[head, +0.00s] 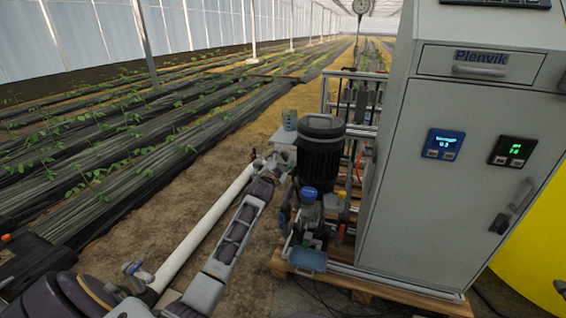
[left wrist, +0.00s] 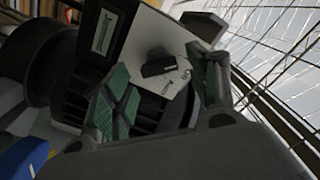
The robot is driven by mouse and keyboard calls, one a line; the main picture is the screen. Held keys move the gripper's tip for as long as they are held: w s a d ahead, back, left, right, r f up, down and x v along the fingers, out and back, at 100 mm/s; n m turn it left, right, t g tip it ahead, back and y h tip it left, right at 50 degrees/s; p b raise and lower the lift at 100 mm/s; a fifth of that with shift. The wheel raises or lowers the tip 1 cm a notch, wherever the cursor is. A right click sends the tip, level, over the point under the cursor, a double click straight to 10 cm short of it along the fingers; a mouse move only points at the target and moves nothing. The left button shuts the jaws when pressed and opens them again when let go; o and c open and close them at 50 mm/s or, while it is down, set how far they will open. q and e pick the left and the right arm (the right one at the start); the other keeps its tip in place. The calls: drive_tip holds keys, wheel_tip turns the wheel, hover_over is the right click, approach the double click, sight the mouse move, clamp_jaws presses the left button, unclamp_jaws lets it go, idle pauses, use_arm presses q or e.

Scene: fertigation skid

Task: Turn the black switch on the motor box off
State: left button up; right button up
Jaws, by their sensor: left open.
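The grey motor box (head: 283,136) sits on the left side of the dark motor (head: 321,150) in the head view. In the left wrist view the box's pale face (left wrist: 146,36) carries the black switch (left wrist: 160,66), a knob lying nearly level in the picture, with small marks beside it too small to read. My left gripper (head: 271,164) is in front of the box. In the left wrist view its green-padded fingers (left wrist: 157,84) are apart, one on each side of the switch, with nothing held. I cannot tell whether they touch the box. My right gripper is not in view.
A tall grey cabinet (head: 450,190) with lit displays stands right of the motor. A white pipe (head: 208,222) runs beside my left arm. Pump fittings and a blue cap (head: 308,193) sit below the motor on a wooden pallet (head: 390,301). A yellow tank (head: 535,250) is at far right.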

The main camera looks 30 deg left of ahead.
use_arm(q)
drive_tip(key=shift+w, duration=0.35)
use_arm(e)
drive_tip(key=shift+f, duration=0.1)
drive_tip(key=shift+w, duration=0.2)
use_arm(q)
drive_tip(key=c, duration=1)
